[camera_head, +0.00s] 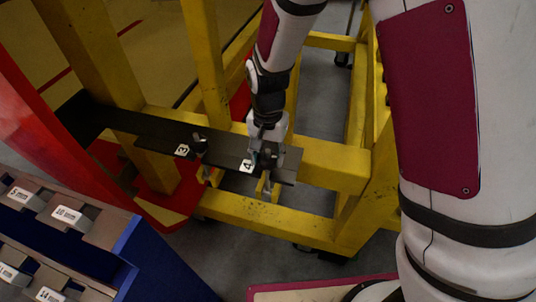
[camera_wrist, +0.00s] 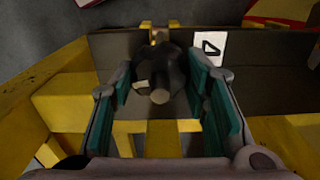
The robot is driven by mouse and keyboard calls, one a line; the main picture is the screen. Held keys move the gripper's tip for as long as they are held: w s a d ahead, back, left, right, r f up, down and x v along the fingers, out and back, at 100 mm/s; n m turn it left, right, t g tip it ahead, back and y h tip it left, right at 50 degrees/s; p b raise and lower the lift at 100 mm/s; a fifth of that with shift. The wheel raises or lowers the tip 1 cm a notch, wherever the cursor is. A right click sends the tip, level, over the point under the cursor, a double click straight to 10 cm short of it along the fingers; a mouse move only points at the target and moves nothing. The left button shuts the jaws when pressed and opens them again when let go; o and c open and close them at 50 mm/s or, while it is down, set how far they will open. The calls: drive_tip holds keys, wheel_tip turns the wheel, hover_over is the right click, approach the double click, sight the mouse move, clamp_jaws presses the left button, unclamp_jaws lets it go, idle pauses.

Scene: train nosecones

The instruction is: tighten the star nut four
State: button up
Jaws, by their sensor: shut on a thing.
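Star nut four is a dark lobed knob with a pale round stud end, seen in the wrist view (camera_wrist: 158,78). It sits on a dark plate (camera_wrist: 250,70) beside a white label with a 4 (camera_wrist: 209,47). My gripper (camera_wrist: 160,95) has its green-padded fingers on either side of the nut and is shut on it. In the head view my gripper (camera_head: 266,150) points down at the right end of the dark bar, next to the 4 label (camera_head: 247,166), and partly hides the nut.
Another star nut (camera_head: 199,143) stands by label 3 (camera_head: 182,150) on the same bar (camera_head: 140,124). A yellow frame (camera_head: 330,165) surrounds the work spot. A blue case (camera_head: 75,240) with numbered blocks is at lower left. A red panel (camera_head: 60,140) rises at left.

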idle(0.4)
drive_tip(key=o, duration=1.1)
drive_tip(key=shift+o, duration=0.2)
drive_tip(key=shift+r, duration=0.1)
wheel_tip(320, 180, up, 12)
drive_tip(key=shift+f, duration=0.15)
